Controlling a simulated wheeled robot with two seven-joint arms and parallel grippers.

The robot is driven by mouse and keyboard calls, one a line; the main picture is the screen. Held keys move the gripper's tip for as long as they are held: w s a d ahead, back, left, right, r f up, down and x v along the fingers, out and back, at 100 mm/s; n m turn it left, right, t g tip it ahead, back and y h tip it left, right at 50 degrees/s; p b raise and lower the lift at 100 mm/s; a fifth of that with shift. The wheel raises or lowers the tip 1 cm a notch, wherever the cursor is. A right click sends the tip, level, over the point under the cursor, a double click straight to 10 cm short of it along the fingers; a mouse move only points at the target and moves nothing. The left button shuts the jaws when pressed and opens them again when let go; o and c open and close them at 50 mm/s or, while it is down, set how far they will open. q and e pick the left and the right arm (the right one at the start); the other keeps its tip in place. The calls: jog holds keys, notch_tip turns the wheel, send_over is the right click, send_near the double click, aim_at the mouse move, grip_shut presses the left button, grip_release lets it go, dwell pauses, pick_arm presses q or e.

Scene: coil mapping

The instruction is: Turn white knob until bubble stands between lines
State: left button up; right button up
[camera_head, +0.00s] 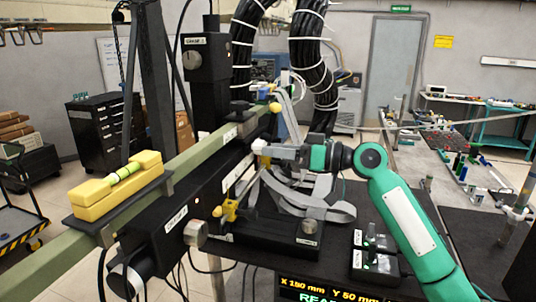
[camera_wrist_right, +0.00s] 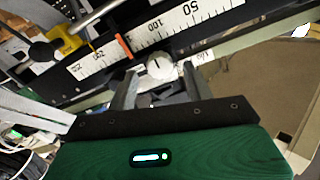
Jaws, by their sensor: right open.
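The white knob (camera_wrist_right: 160,67) has a dark pointer mark and sits below the white scale strip in the right wrist view. In the head view the white knob (camera_head: 258,145) shows small at my right gripper's tip. My right gripper (camera_wrist_right: 160,80) is open, with one finger on each side of the knob; whether either finger touches it I cannot tell. The right gripper (camera_head: 268,150) reaches in from the right in the head view. A yellow spirit level (camera_head: 105,197) with a green vial (camera_head: 125,172) sits on the green beam at the left. Its bubble and lines are too small to read. My left gripper is not in view.
The long green beam (camera_head: 195,152) crosses the apparatus. A yellow clamp part (camera_head: 229,211) and grey flat cables (camera_head: 320,208) lie below my right gripper. A small black control box (camera_head: 372,265) stands on the dark table near my right arm. Thick black hoses (camera_head: 312,60) hang behind.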

jog(key=b+v, duration=0.4)
jog(key=v, duration=0.7)
